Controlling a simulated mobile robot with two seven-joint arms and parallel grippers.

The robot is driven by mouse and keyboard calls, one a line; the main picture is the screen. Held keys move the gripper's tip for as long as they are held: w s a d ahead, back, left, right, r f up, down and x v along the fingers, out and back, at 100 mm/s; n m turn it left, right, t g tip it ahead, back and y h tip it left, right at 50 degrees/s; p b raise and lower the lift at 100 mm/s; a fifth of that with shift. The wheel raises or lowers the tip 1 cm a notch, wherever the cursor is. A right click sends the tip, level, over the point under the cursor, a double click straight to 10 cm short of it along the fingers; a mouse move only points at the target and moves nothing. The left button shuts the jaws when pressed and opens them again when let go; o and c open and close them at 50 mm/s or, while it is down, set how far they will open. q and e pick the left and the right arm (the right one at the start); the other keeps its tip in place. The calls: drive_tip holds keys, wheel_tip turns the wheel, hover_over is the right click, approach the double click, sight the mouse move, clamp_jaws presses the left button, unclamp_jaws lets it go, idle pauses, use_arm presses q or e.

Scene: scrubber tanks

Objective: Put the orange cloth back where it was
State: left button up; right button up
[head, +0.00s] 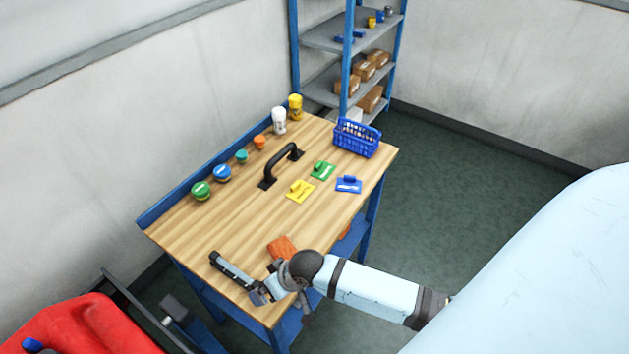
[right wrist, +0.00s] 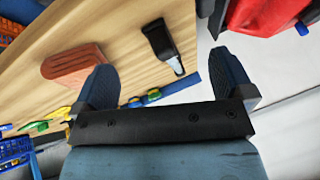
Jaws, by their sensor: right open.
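The orange cloth (head: 281,246) lies folded on the wooden table top, near its front edge. It also shows in the right wrist view (right wrist: 75,65), to the left of the fingers. My right gripper (head: 279,293) is over the front corner of the table, just nearer than the cloth. In the right wrist view my right gripper (right wrist: 166,80) has its fingers wide apart with nothing between them. The cloth lies outside the fingers, and no grip on it shows. My left gripper is not in view.
A black hand tool (head: 233,270) lies left of the cloth. Yellow (head: 300,191), green (head: 322,170) and blue (head: 348,185) pads, a black handle (head: 281,166) and a blue basket (head: 357,138) stand farther back. Several jars line the left edge. The wood between is bare.

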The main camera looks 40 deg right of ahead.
drive_tip(key=s+d+n+t+h, duration=0.1)
drive_tip(key=s+d+t, duration=0.3)
drive_tip(key=s, duration=0.7)
drive_tip(key=shift+s+t, duration=0.35)
drive_tip(key=shift+t, duration=0.35)
drive_tip(key=shift+d+f, duration=0.1)
